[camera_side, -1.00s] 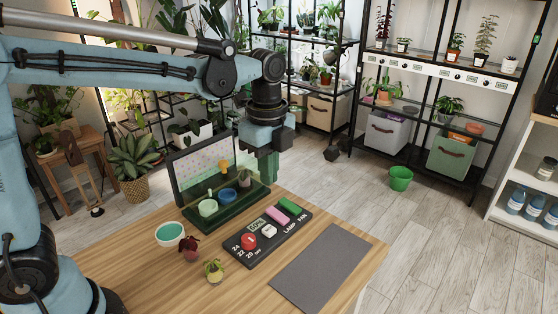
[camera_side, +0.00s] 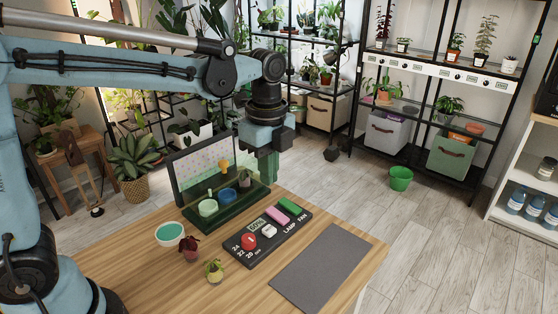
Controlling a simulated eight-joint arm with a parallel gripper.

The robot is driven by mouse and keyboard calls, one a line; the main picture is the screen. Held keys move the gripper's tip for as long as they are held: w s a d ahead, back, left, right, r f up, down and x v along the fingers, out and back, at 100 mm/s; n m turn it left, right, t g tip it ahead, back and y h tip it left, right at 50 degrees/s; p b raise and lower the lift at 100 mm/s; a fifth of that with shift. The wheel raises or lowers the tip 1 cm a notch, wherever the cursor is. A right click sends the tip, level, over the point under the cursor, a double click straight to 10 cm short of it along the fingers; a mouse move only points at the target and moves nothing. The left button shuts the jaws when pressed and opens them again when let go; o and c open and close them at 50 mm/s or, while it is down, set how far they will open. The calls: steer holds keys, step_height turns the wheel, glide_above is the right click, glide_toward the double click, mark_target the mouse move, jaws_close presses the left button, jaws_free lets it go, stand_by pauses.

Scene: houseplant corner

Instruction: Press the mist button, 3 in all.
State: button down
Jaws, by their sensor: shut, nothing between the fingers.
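The black control panel (camera_side: 267,262) lies on the wooden table. It carries a white button (camera_side: 269,231), a red knob (camera_side: 249,241) beside a 20–24 scale, a small display (camera_side: 257,224), and pink (camera_side: 283,216) and green (camera_side: 294,206) switches near the words LAMP and FAN. I cannot read a mist label; the white button is the only plain button I make out on the panel. My gripper (camera_side: 266,152) is shut and empty, high above the back of the table, behind the panel and apart from it.
A green stand (camera_side: 212,217) with small coloured cups and an upright board is behind the panel, below my gripper. A grey mat (camera_side: 322,267) lies bare on the right.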

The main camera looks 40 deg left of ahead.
mark_target(267, 232)
stand_by(0.8)
steer(key=n+t, duration=0.3)
steer(key=f+n+t, duration=0.1)
steer(key=n+t, duration=0.2)
steer(key=s+f+n+t+y, duration=0.1)
steer(key=n+t, duration=0.2)
steer(key=n, duration=0.1)
steer(key=shift+f, duration=0.1)
steer(key=shift+f, duration=0.1)
steer(key=shift+f, duration=4.3)
steer(key=shift+f, duration=0.2)
steer(key=shift+f, duration=0.25)
